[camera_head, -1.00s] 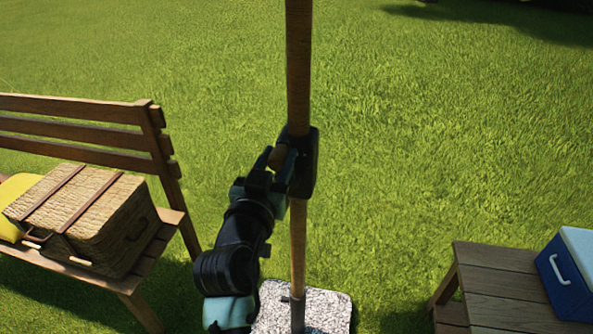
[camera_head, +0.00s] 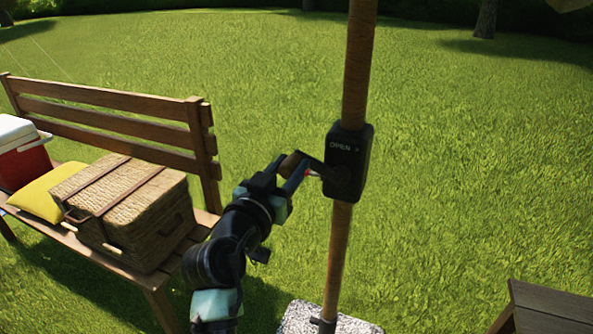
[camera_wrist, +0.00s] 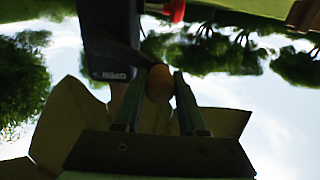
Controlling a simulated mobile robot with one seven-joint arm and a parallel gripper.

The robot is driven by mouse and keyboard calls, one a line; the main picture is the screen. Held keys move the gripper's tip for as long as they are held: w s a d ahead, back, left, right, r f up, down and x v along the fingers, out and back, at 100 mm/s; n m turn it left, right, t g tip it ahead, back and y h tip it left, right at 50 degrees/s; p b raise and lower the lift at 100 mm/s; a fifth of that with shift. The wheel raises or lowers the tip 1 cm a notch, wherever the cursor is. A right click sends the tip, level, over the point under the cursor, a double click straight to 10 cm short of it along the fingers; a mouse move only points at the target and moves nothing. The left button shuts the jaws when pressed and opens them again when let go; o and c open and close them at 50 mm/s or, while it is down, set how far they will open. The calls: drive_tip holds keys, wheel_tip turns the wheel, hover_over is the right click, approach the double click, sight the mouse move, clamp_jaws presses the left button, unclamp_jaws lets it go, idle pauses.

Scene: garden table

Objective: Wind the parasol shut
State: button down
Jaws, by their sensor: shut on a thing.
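The parasol's wooden pole (camera_head: 357,75) stands upright with a black crank box (camera_head: 347,160) on it, marked OPEN with an arrow. A dark crank arm (camera_head: 322,170) runs from the box up and left to a brown knob (camera_head: 291,162). My gripper (camera_head: 289,172) is shut on the knob, to the left of the box. In the wrist view the knob (camera_wrist: 160,83) sits between the two fingers, with the box (camera_wrist: 110,45) behind it. Pale canopy panels (camera_wrist: 60,130) show there, spread out around the pole. The head view does not show most of the canopy.
A wooden bench (camera_head: 110,110) on the left holds a wicker basket (camera_head: 125,210), a yellow cushion (camera_head: 38,195) and a red cooler (camera_head: 22,155). A pale stone base (camera_head: 300,318) holds the pole. A wooden table corner (camera_head: 550,308) is at lower right. The lawn behind is clear.

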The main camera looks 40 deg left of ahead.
drive_tip(key=w+d+f+b, duration=0.2)
drive_tip(key=d+f+b, duration=0.4)
drive_tip(key=f, duration=0.5)
drive_tip(key=shift+w+d+f, duration=0.15)
drive_tip(key=shift+d+f, duration=0.15)
drive_tip(key=shift+d, duration=0.6)
drive_tip(key=shift+c, duration=2)
unclamp_jaws()
drive_tip(key=v, duration=1)
drive_tip(key=shift+a+r, duration=0.1)
